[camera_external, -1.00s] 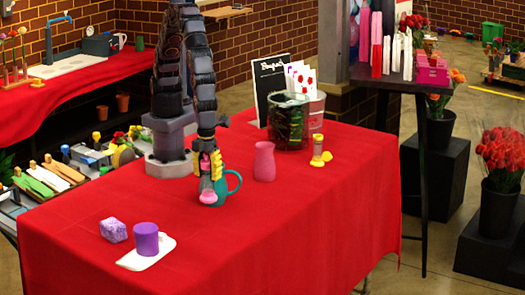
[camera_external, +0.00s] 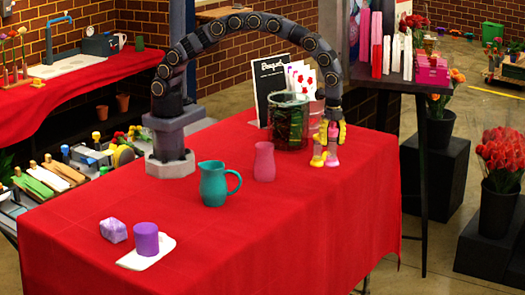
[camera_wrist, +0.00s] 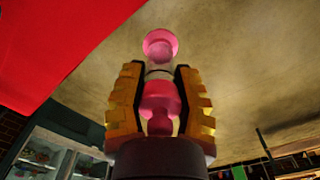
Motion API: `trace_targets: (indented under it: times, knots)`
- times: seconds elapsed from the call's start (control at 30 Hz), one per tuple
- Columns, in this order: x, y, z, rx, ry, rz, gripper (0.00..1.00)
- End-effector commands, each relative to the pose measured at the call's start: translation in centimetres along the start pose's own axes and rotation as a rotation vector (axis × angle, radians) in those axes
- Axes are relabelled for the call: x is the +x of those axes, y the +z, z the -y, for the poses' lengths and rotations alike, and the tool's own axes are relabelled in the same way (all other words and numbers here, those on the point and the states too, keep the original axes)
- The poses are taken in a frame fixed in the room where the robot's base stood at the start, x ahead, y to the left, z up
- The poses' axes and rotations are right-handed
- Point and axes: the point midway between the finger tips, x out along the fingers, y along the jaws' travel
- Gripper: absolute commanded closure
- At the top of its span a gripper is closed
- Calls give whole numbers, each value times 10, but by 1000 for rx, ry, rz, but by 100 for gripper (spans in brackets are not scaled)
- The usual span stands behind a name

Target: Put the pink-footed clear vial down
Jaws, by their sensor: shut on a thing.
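The pink-footed clear vial (camera_external: 332,160) is in my gripper (camera_external: 333,138), near the right side of the red table. The gripper's yellow fingers are shut around its upper part. Its pink foot hangs low, at or just above the cloth; I cannot tell whether it touches. In the wrist view the vial (camera_wrist: 160,46) stands between the two yellow fingers (camera_wrist: 160,98), foot outward, with pink inside the clear body. A similar yellow-footed vial (camera_external: 317,156) stands close at its left, partly hidden by my gripper.
A dark green glass container (camera_external: 288,125) and a pink vase (camera_external: 264,163) stand to the left. A teal pitcher (camera_external: 214,184), a purple cylinder (camera_external: 145,238) on a white tray (camera_external: 163,253) and a lilac block (camera_external: 113,230) are farther left. The cloth in front is clear.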

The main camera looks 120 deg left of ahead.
Motion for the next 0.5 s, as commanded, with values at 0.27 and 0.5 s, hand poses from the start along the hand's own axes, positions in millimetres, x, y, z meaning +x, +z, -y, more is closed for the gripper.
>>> trace_targets:
  times: [0.27, 0.5]
  knots:
    - [-3, 126, 92, -280, -10, -3, 100]
    - [-4, 248, 134, -505, -11, 0, 100]
